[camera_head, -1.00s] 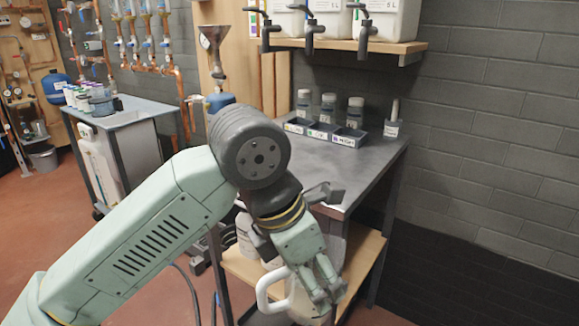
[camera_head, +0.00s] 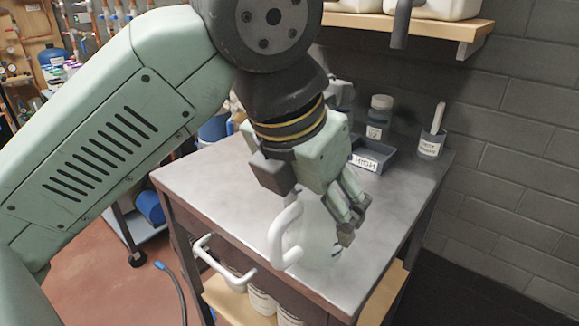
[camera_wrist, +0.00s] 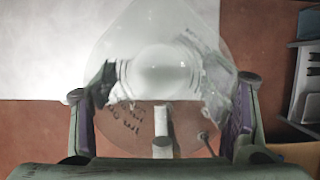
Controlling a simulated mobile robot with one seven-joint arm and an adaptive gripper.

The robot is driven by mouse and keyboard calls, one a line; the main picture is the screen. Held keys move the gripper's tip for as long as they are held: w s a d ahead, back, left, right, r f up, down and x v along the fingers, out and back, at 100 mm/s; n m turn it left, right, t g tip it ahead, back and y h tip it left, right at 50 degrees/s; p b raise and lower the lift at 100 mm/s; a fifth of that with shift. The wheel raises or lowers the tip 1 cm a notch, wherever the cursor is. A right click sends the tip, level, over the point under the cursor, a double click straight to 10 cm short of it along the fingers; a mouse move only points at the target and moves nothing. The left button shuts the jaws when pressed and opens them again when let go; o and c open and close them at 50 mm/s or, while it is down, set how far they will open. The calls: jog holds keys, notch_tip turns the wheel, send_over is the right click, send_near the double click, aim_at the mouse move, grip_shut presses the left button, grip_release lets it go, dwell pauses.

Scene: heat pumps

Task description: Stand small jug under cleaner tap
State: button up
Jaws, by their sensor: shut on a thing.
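The small jug (camera_head: 316,238) is see-through with a white handle (camera_head: 280,236) on its left side. My gripper (camera_head: 350,225) is shut on it. The jug is over the front part of the grey bench top (camera_head: 215,185); I cannot tell whether its base touches the surface. In the wrist view the jug (camera_wrist: 155,70) fills the space between my fingers, with dark marks on its wall. One dark tap (camera_head: 402,22) shows at the top of the head view, behind and above the jug. Its label is not visible, so I cannot tell whether it is the cleaner tap.
A wooden shelf (camera_head: 420,27) carries white containers (camera_head: 447,8) above the bench. A dark tray labelled HIGH (camera_head: 372,155), a lidded bottle (camera_head: 379,117) and a labelled cup (camera_head: 430,145) stand at the back. White tubs (camera_head: 262,300) are below. The bench's front left is clear.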

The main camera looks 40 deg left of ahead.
jog(key=shift+w+a, duration=0.2)
jog(key=shift+w, duration=0.25)
jog(key=w+p, duration=0.1)
jog(key=w, duration=0.3)
jog(key=w+p, duration=0.1)
jog(key=w, duration=0.4)
jog(key=w+p, duration=0.1)
jog(key=w, duration=0.4)
jog(key=shift+w+d+r, duration=0.1)
jog(key=shift+w+d, duration=0.05)
jog(key=shift+d, duration=0.15)
jog(key=w+p, duration=0.1)
jog(key=w, duration=0.3)
jog(key=shift+d, duration=0.1)
jog(key=shift+s+f, duration=0.15)
jog(key=shift+f, duration=0.65)
jog(key=shift+f, duration=0.2)
jog(key=o, duration=1.2)
jog(key=shift+o, duration=0.2)
jog(key=shift+r, duration=0.1)
